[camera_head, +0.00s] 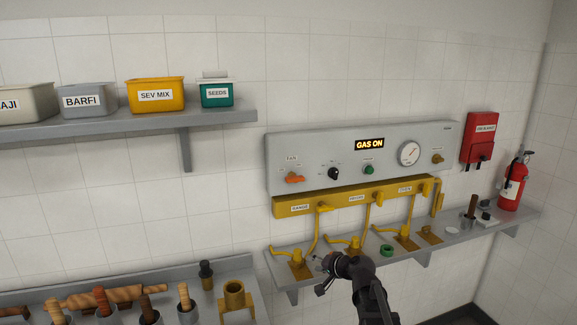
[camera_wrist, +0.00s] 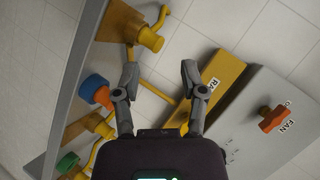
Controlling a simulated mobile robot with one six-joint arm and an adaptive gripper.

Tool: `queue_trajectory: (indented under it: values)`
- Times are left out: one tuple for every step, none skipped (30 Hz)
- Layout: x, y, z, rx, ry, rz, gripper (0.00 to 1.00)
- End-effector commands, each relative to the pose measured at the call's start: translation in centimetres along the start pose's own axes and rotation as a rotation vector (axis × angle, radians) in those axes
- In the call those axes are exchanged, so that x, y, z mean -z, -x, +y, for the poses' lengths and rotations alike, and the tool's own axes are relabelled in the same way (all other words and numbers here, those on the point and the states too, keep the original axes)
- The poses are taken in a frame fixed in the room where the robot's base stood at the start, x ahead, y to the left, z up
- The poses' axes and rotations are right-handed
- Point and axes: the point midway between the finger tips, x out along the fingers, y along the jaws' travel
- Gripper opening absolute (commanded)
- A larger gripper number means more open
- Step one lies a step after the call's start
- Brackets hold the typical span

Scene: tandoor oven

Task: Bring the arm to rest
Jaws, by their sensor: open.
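My gripper (camera_head: 322,272) is in front of the lower grey shelf (camera_head: 455,240), near the left yellow valve stand (camera_head: 300,264) in the head view. In the wrist view my gripper (camera_wrist: 160,82) has its two fingers spread, with nothing held between them. A yellow pipe and the wall tiles show behind the gap. The left finger partly covers a blue and orange round piece (camera_wrist: 97,90); I cannot tell from this view whether they touch. My arm reaches in from the bottom of the head view.
A grey control panel (camera_head: 330,152) reads GAS ON above a yellow manifold (camera_head: 340,199). A green ring (camera_head: 387,250) lies on the shelf. A fire extinguisher (camera_head: 513,182) stands at right. Rolling pins (camera_head: 115,296) lie at lower left. Space in front of the shelf looks free.

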Motion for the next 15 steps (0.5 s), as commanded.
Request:
queue_trajectory:
  values:
    - [-1.8, 0.7, 0.8, -0.046, 0.041, -0.046, 0.54]
    - [-2.7, 1.0, 1.3, -0.076, 0.065, -0.075, 0.54]
    - [-3.8, 1.4, 2.1, -0.117, 0.096, -0.112, 0.54]
    - [-4.7, 1.7, 2.6, -0.147, 0.118, -0.14, 0.54]
    - [-5.5, 2.1, 3.2, -0.179, 0.14, -0.169, 0.54]
    - [-6.5, 2.7, 4.0, -0.222, 0.168, -0.205, 0.54]
    - [-7.3, 3.2, 4.6, -0.255, 0.187, -0.233, 0.54]
    - [-8.1, 3.7, 5.2, -0.288, 0.206, -0.261, 0.54]
    - [-9.0, 4.4, 6.1, -0.334, 0.23, -0.297, 0.54]
    - [-9.7, 5.0, 6.7, -0.369, 0.247, -0.324, 0.54]
    - [-10.4, 5.6, 7.3, -0.404, 0.263, -0.352, 0.54]
    - [-11.2, 6.5, 8.2, -0.452, 0.283, -0.386, 0.54]
    - [-11.8, 7.2, 8.8, -0.488, 0.297, -0.413, 0.54]
    - [-12.4, 8.0, 9.4, -0.525, 0.31, -0.438, 0.54]
    - [-13.0, 8.9, 10.1, -0.574, 0.326, -0.471, 0.54]
